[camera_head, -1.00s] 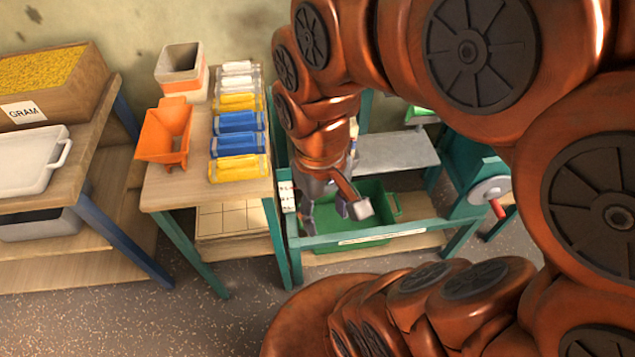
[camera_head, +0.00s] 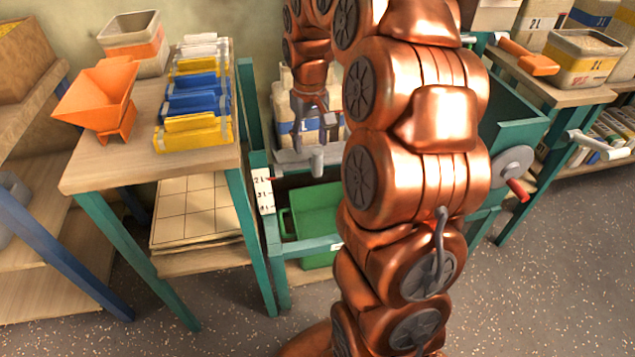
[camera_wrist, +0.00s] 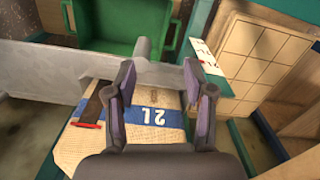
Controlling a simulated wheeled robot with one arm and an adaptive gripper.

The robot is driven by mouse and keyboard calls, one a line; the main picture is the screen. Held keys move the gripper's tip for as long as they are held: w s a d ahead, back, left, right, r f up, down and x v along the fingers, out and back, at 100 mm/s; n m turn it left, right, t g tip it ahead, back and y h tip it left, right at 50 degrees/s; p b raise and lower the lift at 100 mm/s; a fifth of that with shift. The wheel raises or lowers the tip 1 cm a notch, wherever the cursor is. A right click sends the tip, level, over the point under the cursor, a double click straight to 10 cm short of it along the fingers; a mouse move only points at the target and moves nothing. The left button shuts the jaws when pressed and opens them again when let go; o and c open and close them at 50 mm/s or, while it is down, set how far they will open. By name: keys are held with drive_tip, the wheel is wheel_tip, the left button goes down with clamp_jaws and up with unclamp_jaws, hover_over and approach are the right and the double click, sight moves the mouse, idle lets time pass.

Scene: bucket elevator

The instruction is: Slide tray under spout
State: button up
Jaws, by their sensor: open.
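The green tray (camera_head: 318,212) sits low inside the teal frame (camera_head: 275,235), partly hidden by my arm in the head view. In the wrist view the tray (camera_wrist: 128,27) lies at the top, beyond a grey sheet (camera_wrist: 40,70). My gripper (camera_head: 310,140) is above the back of the frame, in front of a pale bag with a blue band. I cannot make out the spout.
A crank with a red handle (camera_head: 518,190) is on the frame's right side. A bench at left holds an orange hopper (camera_head: 100,100), a bin (camera_head: 135,40) and yellow and blue packs (camera_head: 195,98). A right bench holds a grain box (camera_head: 585,58). Floor is clear in front.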

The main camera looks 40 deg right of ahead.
sight(317, 165)
drive_tip(key=d+f, duration=0.1)
drive_tip(key=w+d+f+b, duration=0.1)
drive_tip(key=d+f, duration=0.1)
drive_tip(key=shift+w+d+f+b, duration=0.2)
drive_tip(key=shift+w+f+b, duration=0.1)
drive_tip(key=shift+w+f, duration=0.1)
drive_tip(key=shift+f+b, duration=0.85)
drive_tip(key=shift+f, duration=2.95)
drive_tip(key=shift+c, duration=0.4)
clamp_jaws()
